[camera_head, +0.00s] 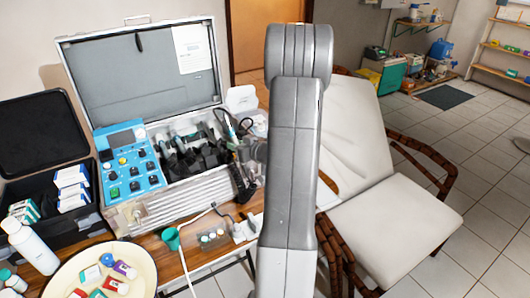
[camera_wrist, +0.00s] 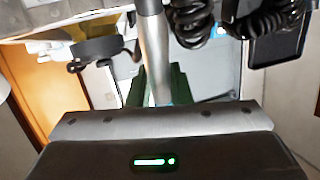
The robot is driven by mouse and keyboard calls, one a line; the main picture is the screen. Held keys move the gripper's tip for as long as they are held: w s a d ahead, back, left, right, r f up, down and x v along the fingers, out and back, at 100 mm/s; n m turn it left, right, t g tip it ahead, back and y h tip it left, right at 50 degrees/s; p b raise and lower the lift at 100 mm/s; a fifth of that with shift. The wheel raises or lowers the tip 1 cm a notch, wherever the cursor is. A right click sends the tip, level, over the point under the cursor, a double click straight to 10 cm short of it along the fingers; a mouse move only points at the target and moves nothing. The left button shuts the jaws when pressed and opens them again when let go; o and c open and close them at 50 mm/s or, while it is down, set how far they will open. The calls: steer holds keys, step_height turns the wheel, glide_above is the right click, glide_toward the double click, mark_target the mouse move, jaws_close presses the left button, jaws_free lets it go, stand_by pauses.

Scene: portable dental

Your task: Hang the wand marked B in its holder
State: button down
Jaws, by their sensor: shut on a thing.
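In the wrist view my gripper (camera_wrist: 163,88) is shut on a grey, metallic, rod-like wand (camera_wrist: 153,45), with a dark green finger on each side. The wand runs up and out of the top of the picture; its tip is hidden and no letter B is readable. In the head view my grey arm hides most of the gripper, which is at the right end of the open case (camera_head: 165,208). A slim pale and teal wand-like piece (camera_head: 229,124) shows there. Dark holders (camera_head: 190,155) fill the right part of the case; which one is marked B cannot be told.
Black coiled cords (camera_wrist: 190,25) hang close to the wand. A blue control panel (camera_head: 130,160) fills the case's left part. A teal cup (camera_head: 171,238) with a white hose stands in front, near a round tray (camera_head: 60,282). A white reclining chair (camera_head: 390,205) stands at right.

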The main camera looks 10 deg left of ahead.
steer(key=w+a+r+y+b, duration=0.1)
steer(key=w+a+r+y, duration=0.1)
steer(key=a+r, duration=0.2)
steer(key=w+a+r+n+y+b, duration=0.1)
steer(key=w+a+r+y, duration=0.1)
steer(key=a, duration=0.8)
step_height(320, 180, up, 2)
steer(key=shift+w, duration=0.5)
steer(key=shift+s+d+f+b, duration=0.25)
steer(key=shift+f+b, duration=0.15)
steer(key=shift+b, duration=1.1)
steer(key=shift+b, duration=1.15)
steer(key=shift+f+b, duration=0.3)
steer(key=shift+b, duration=0.15)
steer(key=shift+s+d+f+b, duration=0.15)
steer(key=shift+f+b, duration=0.25)
steer(key=shift+b, duration=0.35)
steer(key=shift+s+d+f+b, duration=0.15)
steer(key=shift+f+b, duration=0.25)
steer(key=shift+b, duration=0.3)
steer(key=shift+f+b, duration=0.3)
steer(key=shift+b, duration=0.35)
